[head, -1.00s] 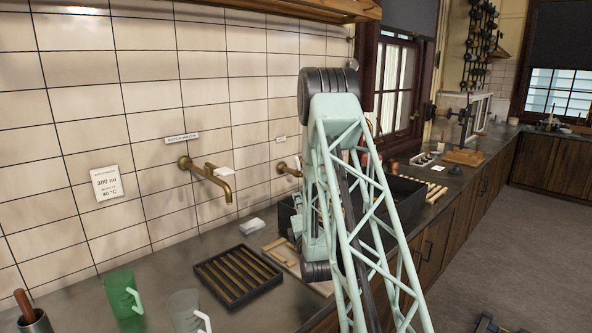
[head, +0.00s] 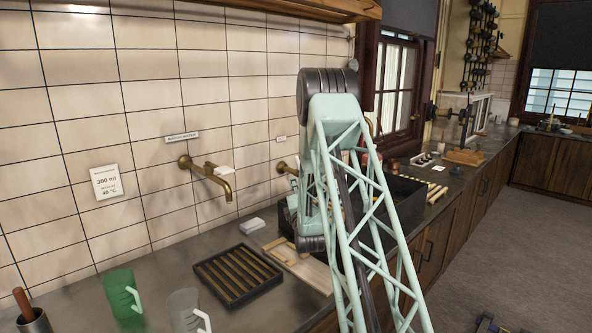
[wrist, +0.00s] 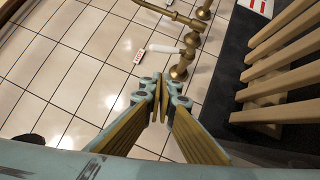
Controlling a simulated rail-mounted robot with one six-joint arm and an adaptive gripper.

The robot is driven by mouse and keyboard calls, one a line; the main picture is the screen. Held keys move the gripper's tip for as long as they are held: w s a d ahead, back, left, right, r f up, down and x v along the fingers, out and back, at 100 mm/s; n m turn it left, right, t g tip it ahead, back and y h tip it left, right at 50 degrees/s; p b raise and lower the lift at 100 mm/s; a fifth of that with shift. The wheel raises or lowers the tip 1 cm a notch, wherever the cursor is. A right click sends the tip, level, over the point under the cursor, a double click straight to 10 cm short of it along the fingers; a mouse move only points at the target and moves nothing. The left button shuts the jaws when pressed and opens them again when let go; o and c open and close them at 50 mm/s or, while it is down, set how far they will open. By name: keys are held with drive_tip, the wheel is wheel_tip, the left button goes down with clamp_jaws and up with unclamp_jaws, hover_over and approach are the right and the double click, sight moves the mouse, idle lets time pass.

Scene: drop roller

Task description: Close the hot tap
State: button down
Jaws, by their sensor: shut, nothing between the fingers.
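In the head view, a brass wall tap (head: 289,168) shows just left of my arm, which hides part of it. A small white label (head: 281,139) is above it, too small to read. In the wrist view, a brass tap fitting (wrist: 184,58) with a white lever (wrist: 163,49) stands out from the tiles, beside a white label with red lettering (wrist: 139,56). My gripper (wrist: 163,97) is shut and empty. Its tips appear below the fitting in the picture, apart from the lever.
Another brass tap (head: 212,181) with a spout is farther left under a "Batch water" label (head: 182,137). A slatted tray (head: 238,276), a green jug (head: 122,296) and a clear jug (head: 186,311) stand on the counter. Wooden slats (wrist: 285,68) are right in the wrist view.

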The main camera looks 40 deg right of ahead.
drive_tip(key=s+d+b+x, duration=0.1)
drive_tip(key=d+x, duration=0.1)
drive_tip(key=x, duration=1)
drive_tip(key=shift+s+r, duration=0.25)
drive_tip(key=shift+s, duration=0.05)
